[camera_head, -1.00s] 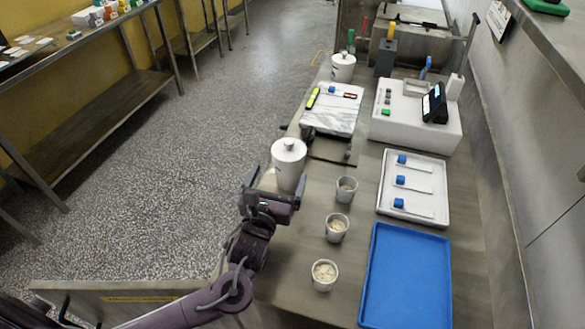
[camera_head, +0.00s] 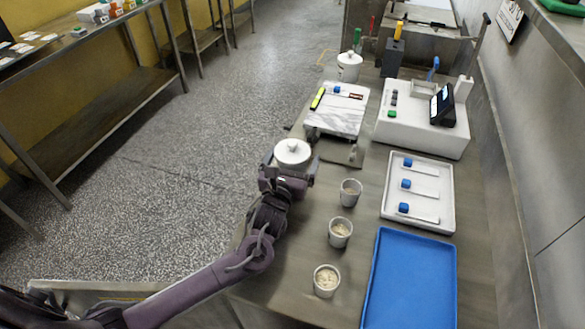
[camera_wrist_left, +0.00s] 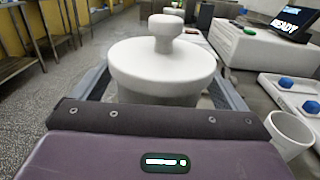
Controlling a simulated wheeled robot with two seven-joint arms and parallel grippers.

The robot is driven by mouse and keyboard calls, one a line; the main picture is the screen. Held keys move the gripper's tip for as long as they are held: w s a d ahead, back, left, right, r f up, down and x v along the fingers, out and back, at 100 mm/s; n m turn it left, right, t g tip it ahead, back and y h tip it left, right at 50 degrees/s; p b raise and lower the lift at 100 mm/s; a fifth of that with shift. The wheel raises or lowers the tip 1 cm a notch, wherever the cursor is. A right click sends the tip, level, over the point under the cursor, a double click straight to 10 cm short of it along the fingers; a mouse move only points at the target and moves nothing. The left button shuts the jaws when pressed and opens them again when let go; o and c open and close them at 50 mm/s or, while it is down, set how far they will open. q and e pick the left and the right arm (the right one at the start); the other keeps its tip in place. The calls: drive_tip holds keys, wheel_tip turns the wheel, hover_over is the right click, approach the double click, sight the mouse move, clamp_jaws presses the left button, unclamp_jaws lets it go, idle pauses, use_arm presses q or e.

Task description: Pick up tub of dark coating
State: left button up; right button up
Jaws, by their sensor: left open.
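A white lidded tub (camera_head: 293,151) with a round knob stands upright on the steel counter. It fills the middle of the left wrist view (camera_wrist_left: 162,75). My left gripper (camera_head: 289,170) is open, with one finger on each side of this tub. The gripper hides the tub's lower part, and I cannot tell whether the fingers touch it. A second white lidded tub (camera_head: 349,66) stands farther back on the counter. Both lids are on, so the contents are hidden and I cannot tell which holds dark coating. My right gripper is not in view.
Cups of pale contents (camera_head: 340,232) stand in a row right of the gripper. A blue tray (camera_head: 410,282), a white tray (camera_head: 446,206) with blue-capped items and a white machine (camera_head: 420,130) are farther right. A foil-covered board (camera_head: 338,114) lies behind the near tub.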

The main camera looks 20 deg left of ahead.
use_arm(q)
drive_tip(key=c, duration=1.4)
drive_tip(key=shift+r, duration=0.1)
drive_tip(key=shift+c, duration=0.3)
drive_tip(key=shift+r, duration=0.1)
